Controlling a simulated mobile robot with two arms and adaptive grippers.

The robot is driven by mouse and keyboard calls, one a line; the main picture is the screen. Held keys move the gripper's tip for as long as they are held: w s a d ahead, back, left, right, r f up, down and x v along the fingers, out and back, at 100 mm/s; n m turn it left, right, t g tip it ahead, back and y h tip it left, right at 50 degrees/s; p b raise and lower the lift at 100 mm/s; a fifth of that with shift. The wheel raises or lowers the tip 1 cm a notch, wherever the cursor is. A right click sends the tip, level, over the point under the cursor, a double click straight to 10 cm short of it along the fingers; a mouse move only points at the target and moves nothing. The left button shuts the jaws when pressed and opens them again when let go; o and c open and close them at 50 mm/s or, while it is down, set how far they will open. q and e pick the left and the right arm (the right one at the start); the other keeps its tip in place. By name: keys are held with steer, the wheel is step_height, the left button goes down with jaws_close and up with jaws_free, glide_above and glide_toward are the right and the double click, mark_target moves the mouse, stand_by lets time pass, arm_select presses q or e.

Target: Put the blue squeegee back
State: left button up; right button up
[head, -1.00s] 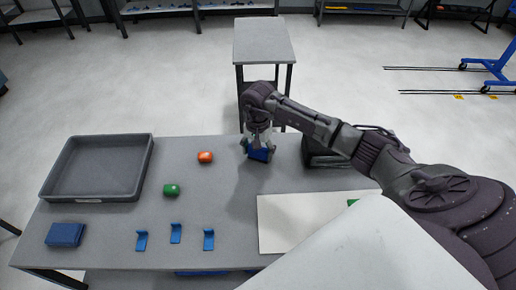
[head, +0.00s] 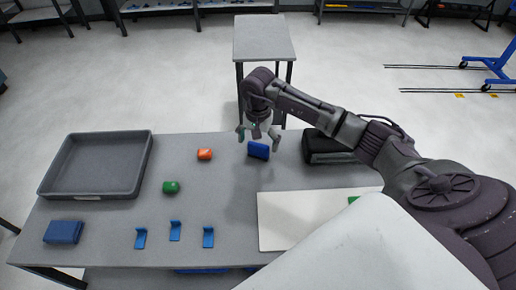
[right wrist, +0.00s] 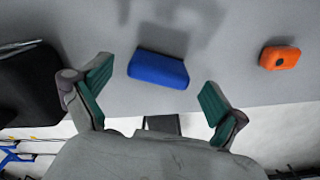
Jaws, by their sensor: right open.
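A blue squeegee (head: 258,150) lies on the grey table near its far edge; it also shows in the right wrist view (right wrist: 158,69). My right gripper (head: 259,137) is open just above and behind it in the head view. In the right wrist view its two green-padded fingers (right wrist: 155,96) are wide apart, with the squeegee beyond them, apart from both. Another blue block (head: 64,232) lies at the table's front left. Three small blue L-shaped holders (head: 175,231) stand in a row at the front. My left gripper is not in view.
A grey tray (head: 82,194) sits at the table's left. An orange block (head: 204,154) and a green block (head: 171,187) lie near the middle. A white board (head: 290,235) lies at the right front, and a black box (head: 322,147) stands at the back right.

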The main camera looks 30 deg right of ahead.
mark_target(258, 145)
step_height(258, 145, up, 8)
steer(key=shift+r+b, duration=0.1)
steer(key=shift+b, duration=1.1)
steer(key=shift+r, duration=0.6)
